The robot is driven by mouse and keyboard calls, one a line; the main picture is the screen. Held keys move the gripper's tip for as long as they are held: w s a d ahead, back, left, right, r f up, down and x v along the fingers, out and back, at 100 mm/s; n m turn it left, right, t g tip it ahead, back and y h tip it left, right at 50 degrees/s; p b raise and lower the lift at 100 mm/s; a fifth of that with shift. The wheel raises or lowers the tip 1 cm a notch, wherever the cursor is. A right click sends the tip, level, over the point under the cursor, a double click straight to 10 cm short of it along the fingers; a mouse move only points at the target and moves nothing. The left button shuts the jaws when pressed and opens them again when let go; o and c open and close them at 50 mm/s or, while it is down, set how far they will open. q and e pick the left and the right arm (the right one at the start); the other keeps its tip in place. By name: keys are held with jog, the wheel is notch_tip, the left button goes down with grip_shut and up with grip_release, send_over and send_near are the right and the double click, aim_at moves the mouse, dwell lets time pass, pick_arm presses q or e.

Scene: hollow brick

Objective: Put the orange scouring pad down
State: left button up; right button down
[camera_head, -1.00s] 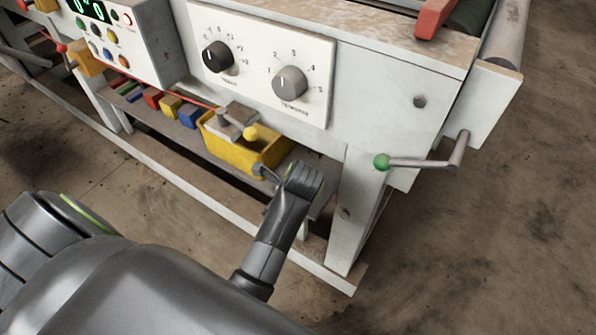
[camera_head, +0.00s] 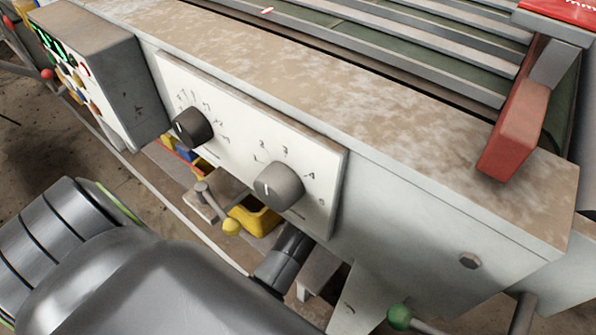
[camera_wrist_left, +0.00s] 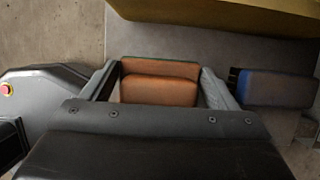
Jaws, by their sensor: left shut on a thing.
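In the left wrist view, the orange scouring pad (camera_wrist_left: 160,90) sits between the two fingers of my left gripper (camera_wrist_left: 163,82), which is shut on it. A thin green edge shows along the pad's far side. A grey shelf surface (camera_wrist_left: 200,48) lies beyond and below; I cannot tell whether the pad touches it. In the head view, my left forearm runs under the control panel, which hides the gripper and the pad. My right gripper is in neither view.
A yellow bin (camera_wrist_left: 230,14) stands just beyond the pad; it also shows in the head view (camera_head: 258,219). A dark block with a blue part (camera_wrist_left: 272,88) lies right of the gripper. The dial panel (camera_head: 240,145) and a yellow-knobbed lever (camera_head: 231,227) overhang the shelf.

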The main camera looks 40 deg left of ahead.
pick_arm(q)
notch_tip(320, 180, down, 5)
jog(key=shift+r+b, duration=0.1)
jog(key=shift+b, duration=0.4)
jog(key=shift+f, duration=0.25)
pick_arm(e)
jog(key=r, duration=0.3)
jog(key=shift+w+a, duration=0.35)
pick_arm(q)
jog(key=shift+f, duration=0.1)
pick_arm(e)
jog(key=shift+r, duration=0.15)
pick_arm(q)
jog(key=o, duration=0.8)
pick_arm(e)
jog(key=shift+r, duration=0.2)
pick_arm(q)
jog(key=p+v, duration=0.1)
jog(key=v, duration=0.6)
jog(key=shift+d+r, duration=0.15)
jog(key=shift+r, duration=0.2)
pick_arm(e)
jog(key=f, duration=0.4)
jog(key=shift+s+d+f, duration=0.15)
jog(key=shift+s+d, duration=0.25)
